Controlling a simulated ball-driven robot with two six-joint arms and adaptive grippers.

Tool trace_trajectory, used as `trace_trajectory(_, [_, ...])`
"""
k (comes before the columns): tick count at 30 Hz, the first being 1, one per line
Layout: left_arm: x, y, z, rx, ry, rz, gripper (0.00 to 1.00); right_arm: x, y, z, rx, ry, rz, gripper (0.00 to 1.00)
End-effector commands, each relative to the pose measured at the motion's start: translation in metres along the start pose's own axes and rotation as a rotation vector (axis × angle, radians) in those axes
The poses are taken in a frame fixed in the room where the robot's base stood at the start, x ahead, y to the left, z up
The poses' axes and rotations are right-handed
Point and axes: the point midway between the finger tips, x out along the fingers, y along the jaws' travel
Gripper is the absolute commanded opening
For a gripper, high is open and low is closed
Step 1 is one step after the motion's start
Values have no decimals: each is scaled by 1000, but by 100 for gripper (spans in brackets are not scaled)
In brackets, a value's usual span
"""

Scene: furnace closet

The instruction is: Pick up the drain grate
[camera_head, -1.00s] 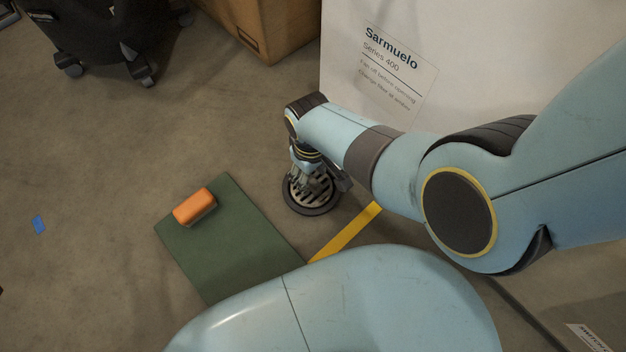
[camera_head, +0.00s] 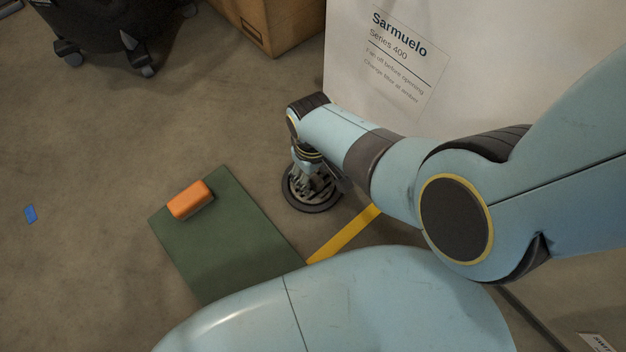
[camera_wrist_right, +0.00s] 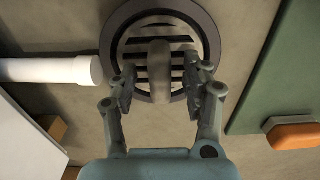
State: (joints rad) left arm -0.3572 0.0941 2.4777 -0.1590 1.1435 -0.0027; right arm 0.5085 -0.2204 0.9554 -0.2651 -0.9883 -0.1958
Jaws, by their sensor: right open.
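The drain grate (camera_head: 297,186) is a round slotted metal cover inside a dark ring on the concrete floor, partly hidden by my right gripper (camera_head: 317,184) directly above it. In the right wrist view the drain grate (camera_wrist_right: 139,47) shows its slots, and a blurred tan upright piece, which looks like a handle, rises from its middle. My right gripper (camera_wrist_right: 160,80) is open, with one finger on each side of that piece. I cannot tell whether the fingers touch it. My left gripper is not in view.
A green mat (camera_head: 225,240) with an orange block (camera_head: 190,200) lies left of the grate. A yellow floor stripe (camera_head: 345,233) runs beside it. A white cabinet (camera_head: 480,60) stands behind. A white pipe (camera_wrist_right: 45,70) ends close to the ring in the wrist view.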

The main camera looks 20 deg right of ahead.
Motion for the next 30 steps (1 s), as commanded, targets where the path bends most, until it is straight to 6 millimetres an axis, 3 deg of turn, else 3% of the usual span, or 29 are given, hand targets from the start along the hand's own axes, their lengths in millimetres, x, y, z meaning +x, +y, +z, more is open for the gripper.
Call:
trace_trajectory(5, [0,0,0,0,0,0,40,0,0,0,0,1,0,47])
trace_trajectory(16, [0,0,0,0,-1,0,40,0,0,0,0,0,0,0])
trace_trajectory(30, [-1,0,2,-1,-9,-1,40,0,0,0,0,0,0,0])
